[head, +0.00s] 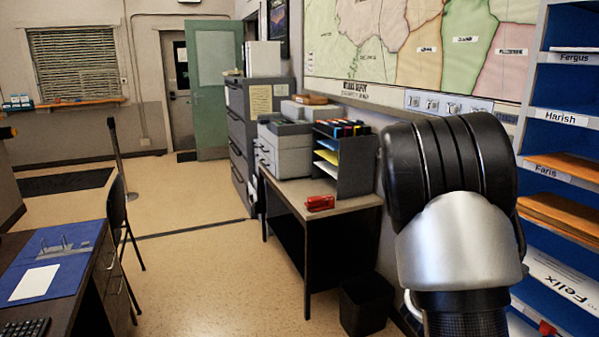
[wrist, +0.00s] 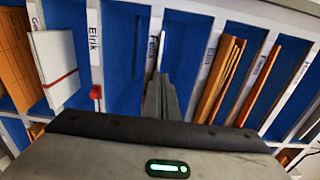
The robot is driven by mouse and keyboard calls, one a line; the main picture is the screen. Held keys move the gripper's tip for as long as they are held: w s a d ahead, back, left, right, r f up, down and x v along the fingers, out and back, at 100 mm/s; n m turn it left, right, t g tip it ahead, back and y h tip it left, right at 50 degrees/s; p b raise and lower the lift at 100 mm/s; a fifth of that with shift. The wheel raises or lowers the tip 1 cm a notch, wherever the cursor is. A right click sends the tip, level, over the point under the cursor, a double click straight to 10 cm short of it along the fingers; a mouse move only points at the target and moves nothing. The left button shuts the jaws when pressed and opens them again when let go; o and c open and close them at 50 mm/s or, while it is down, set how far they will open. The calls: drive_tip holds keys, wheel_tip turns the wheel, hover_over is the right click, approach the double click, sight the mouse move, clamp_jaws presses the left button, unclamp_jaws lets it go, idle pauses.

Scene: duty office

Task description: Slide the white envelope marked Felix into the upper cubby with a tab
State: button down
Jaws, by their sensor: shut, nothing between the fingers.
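The white envelope marked Felix (head: 565,283) lies in the blue cubby rack at the right edge of the head view, below the Faris shelf, partly cut off by the frame. A red tab (head: 547,328) shows just below it. A red tab (wrist: 96,92) also shows in the wrist view, beside the strip labelled Eirik. My gripper (wrist: 163,82) is shut and empty, its fingers pointing at the rack by a partly hidden label. A thin white edge (wrist: 160,52) stands just beyond the fingertips; I cannot tell whether it is the envelope. My arm hides the gripper in the head view.
Orange envelopes (wrist: 218,80) fill cubbies to the right in the wrist view; a white bundle with a red band (wrist: 55,68) sticks out at left. A side table (head: 340,207) with a printer (head: 285,148) and a waste bin (head: 365,305) stand left of my arm.

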drive_tip(key=shift+d, duration=0.1)
drive_tip(key=shift+p+x, duration=0.35)
drive_tip(key=shift+x, duration=1.9)
drive_tip(key=p+v, duration=0.3)
drive_tip(key=v, duration=0.6)
drive_tip(key=shift+p, duration=0.3)
